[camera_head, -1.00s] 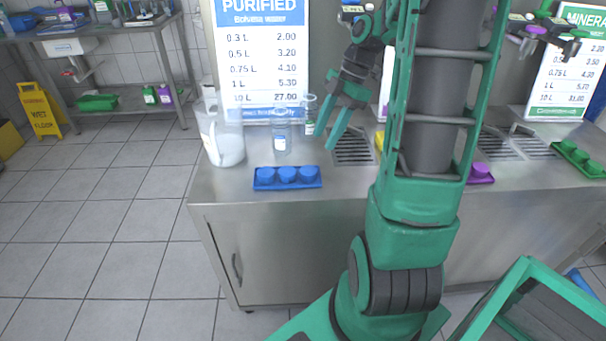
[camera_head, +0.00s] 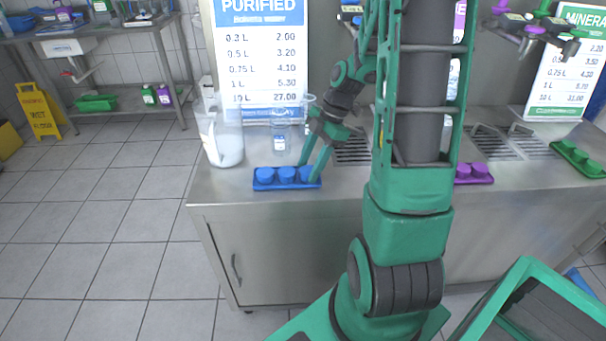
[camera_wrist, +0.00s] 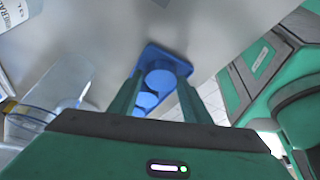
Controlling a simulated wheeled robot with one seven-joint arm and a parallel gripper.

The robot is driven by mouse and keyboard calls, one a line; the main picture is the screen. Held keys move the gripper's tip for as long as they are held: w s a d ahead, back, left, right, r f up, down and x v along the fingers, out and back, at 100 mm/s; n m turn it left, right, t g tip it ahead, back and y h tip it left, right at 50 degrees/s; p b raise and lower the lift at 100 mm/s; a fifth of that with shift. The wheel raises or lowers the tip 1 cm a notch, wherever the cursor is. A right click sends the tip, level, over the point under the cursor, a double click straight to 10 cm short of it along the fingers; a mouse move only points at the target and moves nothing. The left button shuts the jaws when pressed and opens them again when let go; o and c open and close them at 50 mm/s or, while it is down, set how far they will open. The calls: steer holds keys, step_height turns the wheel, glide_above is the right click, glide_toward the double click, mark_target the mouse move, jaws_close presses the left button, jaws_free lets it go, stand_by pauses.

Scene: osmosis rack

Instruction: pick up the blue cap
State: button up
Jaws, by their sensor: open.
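Three blue caps stand in a row in a blue tray (camera_head: 277,187) on the steel counter: the left cap (camera_head: 264,174), the middle cap (camera_head: 286,173) and the right cap (camera_head: 305,174). My gripper (camera_head: 310,170) is open and points down at the right end of the tray, its fingers around or just above the right cap. In the wrist view the nearest-to-centre blue cap (camera_wrist: 160,80) shows between the two green fingers, with another cap (camera_wrist: 147,101) lower down. Contact between fingers and cap cannot be told.
A purple tray with caps (camera_head: 474,173) and a green tray (camera_head: 577,158) lie to the right. The counter front edge left of the tray is clear.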

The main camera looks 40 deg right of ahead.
steer(key=c, duration=0.7)
